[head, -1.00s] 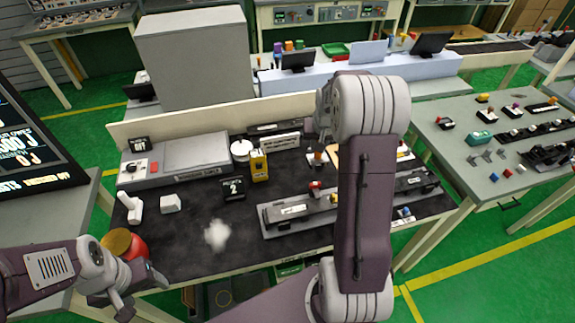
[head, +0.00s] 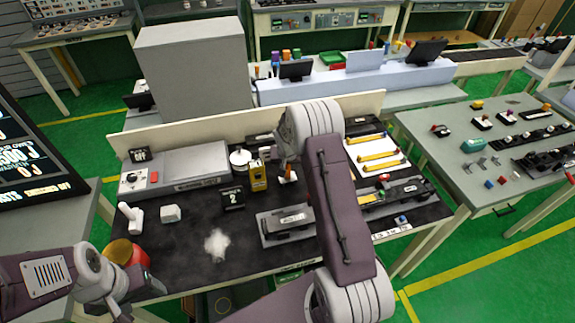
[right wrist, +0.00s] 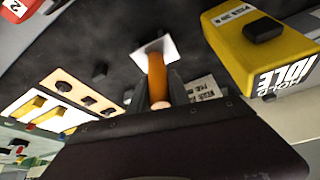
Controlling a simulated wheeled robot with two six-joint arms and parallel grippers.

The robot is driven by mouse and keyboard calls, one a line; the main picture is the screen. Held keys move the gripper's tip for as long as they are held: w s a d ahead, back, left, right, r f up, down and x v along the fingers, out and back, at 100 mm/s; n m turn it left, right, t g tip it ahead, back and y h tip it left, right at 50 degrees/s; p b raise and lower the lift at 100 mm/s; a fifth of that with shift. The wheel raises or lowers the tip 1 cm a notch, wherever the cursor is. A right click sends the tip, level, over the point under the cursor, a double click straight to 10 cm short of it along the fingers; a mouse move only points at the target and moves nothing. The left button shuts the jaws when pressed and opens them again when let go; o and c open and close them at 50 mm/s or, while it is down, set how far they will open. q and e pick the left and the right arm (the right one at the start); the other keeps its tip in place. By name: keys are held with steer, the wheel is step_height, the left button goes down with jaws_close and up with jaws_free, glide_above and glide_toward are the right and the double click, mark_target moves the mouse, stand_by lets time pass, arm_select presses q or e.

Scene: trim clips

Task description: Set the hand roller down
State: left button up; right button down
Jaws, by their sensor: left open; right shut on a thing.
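The hand roller shows by its orange handle (right wrist: 157,78), which stands between the fingers of my right gripper (right wrist: 165,100). In the head view the orange handle (head: 290,174) shows just below my right gripper (head: 287,160), which is shut on it. A pale square piece (right wrist: 154,48) shows at the handle's far end; I cannot tell whether it belongs to the roller or lies on the dark mat (head: 185,240). Whether the roller touches the mat is unclear. My left gripper (head: 138,292) is open, at the table's front left corner.
A yellow box (head: 258,177) stands close to the left of the roller, with a black "2" display (head: 232,198) beside it. A tray with yellow strips (head: 378,150) lies to the right. A grey fixture (head: 285,226) lies in front. My right arm hides part of the table.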

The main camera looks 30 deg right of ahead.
steer(key=shift+s+a+f+b, duration=0.15)
steer(key=shift+s+f+b, duration=0.2)
steer(key=shift+f+b, duration=0.25)
steer(key=c, duration=1.4)
jaws_free()
steer(key=shift+o, duration=0.8)
steer(key=shift+w+f, duration=0.1)
steer(key=shift+w, duration=0.2)
step_height(320, 180, up, 2)
steer(key=shift+s+r+p, duration=0.1)
steer(key=shift+r+p, duration=0.1)
steer(key=shift+p, duration=0.8)
steer(key=shift+s+r+b, duration=0.2)
steer(key=shift+r+b, duration=0.3)
steer(key=shift+b, duration=0.1)
steer(key=v, duration=1)
steer(key=s+a+f+n+g, duration=0.1)
steer(key=s+a, duration=0.3)
steer(key=s, duration=0.3)
steer(key=s+a+f+n+y, duration=0.1)
steer(key=s+a+n, duration=0.1)
steer(key=s+a, duration=0.3)
steer(key=s+a+f+n+g+y, duration=0.1)
steer(key=s+a, duration=0.4)
steer(key=s, duration=0.5)
steer(key=shift+s+f+n+g+b, duration=0.15)
steer(key=shift+s+n+g+b, duration=0.2)
steer(key=shift+n, duration=0.35)
